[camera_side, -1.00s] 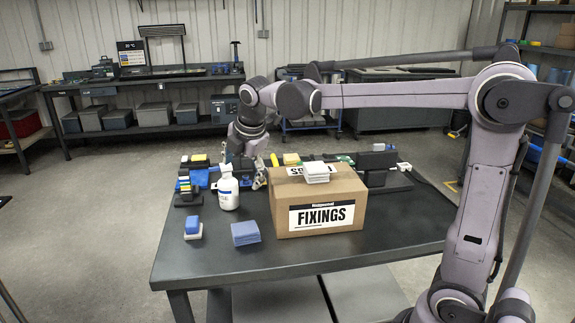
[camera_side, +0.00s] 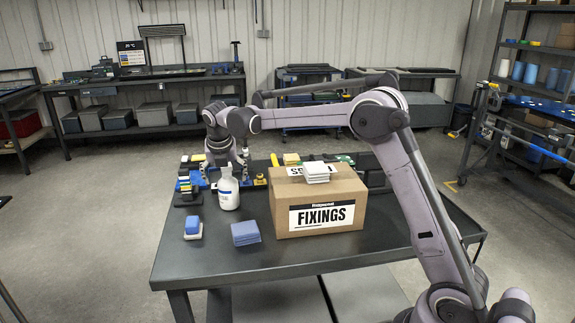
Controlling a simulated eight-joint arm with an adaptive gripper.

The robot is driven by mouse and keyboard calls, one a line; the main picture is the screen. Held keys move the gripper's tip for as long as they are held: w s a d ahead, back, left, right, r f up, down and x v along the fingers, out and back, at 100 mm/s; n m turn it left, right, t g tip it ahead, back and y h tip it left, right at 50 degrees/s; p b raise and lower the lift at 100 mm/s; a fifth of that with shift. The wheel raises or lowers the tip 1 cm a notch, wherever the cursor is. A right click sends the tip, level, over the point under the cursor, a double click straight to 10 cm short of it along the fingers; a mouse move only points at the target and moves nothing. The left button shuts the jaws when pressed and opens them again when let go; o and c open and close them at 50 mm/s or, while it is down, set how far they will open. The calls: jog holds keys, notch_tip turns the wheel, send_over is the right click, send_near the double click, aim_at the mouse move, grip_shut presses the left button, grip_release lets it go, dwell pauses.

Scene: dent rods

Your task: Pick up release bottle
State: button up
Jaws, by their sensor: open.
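The release bottle (camera_side: 229,190) is a white bottle with a dark label, standing upright on the dark table left of the cardboard box. My gripper (camera_side: 226,168) is open, pointing down behind the bottle at about the height of its top. The bottle partly hides the gripper's fingers. I cannot tell how far the fingers are from the bottle, or whether they touch it.
The cardboard box (camera_side: 322,217) marked FIXINGS stands right of the bottle, with white pads (camera_side: 317,172) on top. Blue cloths (camera_side: 245,233) and a blue block on a white one (camera_side: 193,228) lie in front. Small colored items crowd the left back. The table's front (camera_side: 300,258) is clear.

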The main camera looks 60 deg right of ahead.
aim_at(228, 188)
jog(key=shift+x, duration=2.9)
jog(key=shift+s+d, duration=0.1)
jog(key=shift+s, duration=0.05)
jog(key=c, duration=1.5)
